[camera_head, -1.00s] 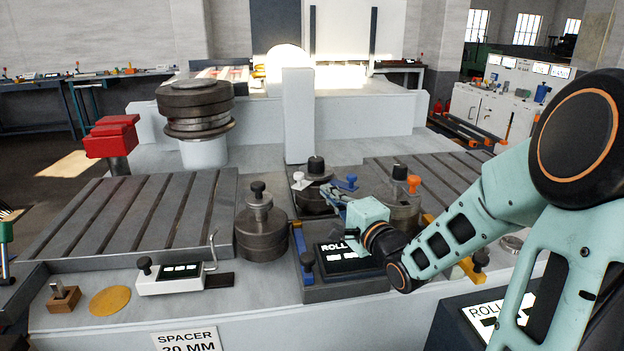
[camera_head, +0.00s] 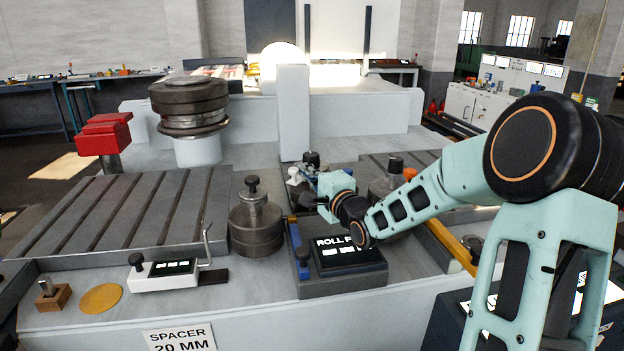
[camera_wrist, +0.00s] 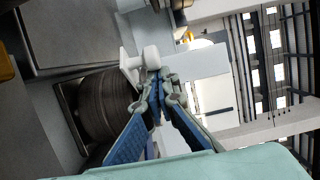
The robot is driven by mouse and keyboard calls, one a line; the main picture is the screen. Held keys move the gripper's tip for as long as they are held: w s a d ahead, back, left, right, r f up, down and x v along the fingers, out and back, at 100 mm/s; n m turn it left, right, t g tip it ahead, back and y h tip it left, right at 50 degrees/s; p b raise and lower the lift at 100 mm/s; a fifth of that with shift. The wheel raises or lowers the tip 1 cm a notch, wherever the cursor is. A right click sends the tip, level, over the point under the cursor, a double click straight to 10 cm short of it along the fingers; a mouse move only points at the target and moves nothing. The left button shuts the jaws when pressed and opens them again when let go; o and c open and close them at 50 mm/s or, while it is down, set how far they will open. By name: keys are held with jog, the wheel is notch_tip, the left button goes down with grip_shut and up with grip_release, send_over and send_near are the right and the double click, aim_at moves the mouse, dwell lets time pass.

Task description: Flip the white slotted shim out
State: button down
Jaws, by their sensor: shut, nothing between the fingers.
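The white slotted shim shows as a white knob and short arm (camera_head: 293,175) at the left side of a dark roll stack, behind the display box. In the wrist view its white knob and arm (camera_wrist: 131,66) stand out beside the dark ribbed roll (camera_wrist: 104,105). My gripper (camera_head: 308,189) is at the stack, just right of the white part. In the wrist view its blue-padded fingers (camera_wrist: 155,84) are together with nothing between them, their tips right by the white knob. I cannot tell whether they touch it. The shim's slot is hidden.
A display box (camera_head: 345,257) stands in front of the stack. A spacer stack (camera_head: 256,228) with a black knob stands left of it. A second roll with an orange knob (camera_head: 409,174) is at the right, partly behind my arm. The slotted table (camera_head: 130,215) at left is clear.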

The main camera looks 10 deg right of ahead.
aim_at(293, 174)
jog(key=shift+w, duration=0.1)
jog(key=s+a, duration=0.2)
jog(key=shift+s+a+p, duration=0.25)
jog(key=shift+s+p, duration=0.05)
jog(key=shift+p, duration=0.05)
jog(key=shift+a, duration=0.1)
jog(key=shift+s+a+f, duration=0.1)
dwell(0.4)
